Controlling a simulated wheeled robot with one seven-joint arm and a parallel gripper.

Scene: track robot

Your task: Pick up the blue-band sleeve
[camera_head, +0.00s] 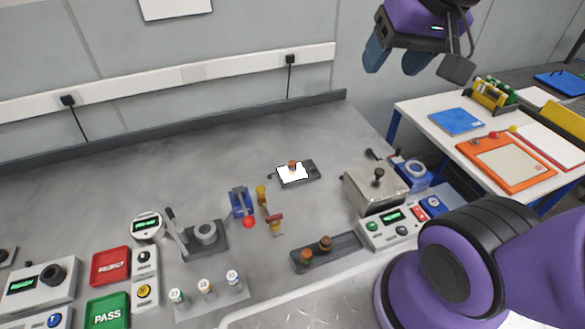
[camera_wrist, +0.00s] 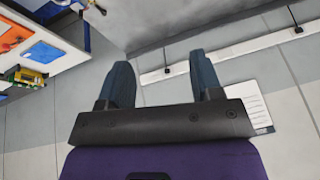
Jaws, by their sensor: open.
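Three small pale sleeves stand upright on a light grey holder (camera_head: 210,304) at the front of the bench. The right one shows blue and looks like the blue-band sleeve (camera_head: 233,278). The middle sleeve (camera_head: 205,287) looks yellow-orange, and the left sleeve (camera_head: 176,297) looks green. My gripper (camera_head: 394,58) is high above the bench at the upper right, far from the sleeves. In the wrist view my gripper (camera_wrist: 162,82) has its two dark fingers apart with nothing between them. The sleeves do not show in the wrist view.
A lever fixture (camera_head: 205,238) stands just behind the sleeves, with a blue clamp with a red ball (camera_head: 241,205) to its right. Green PASS (camera_head: 107,310) and red REJECT (camera_head: 110,266) pads lie left. A grey metal box (camera_head: 375,190) stands right. The back of the bench is mostly clear.

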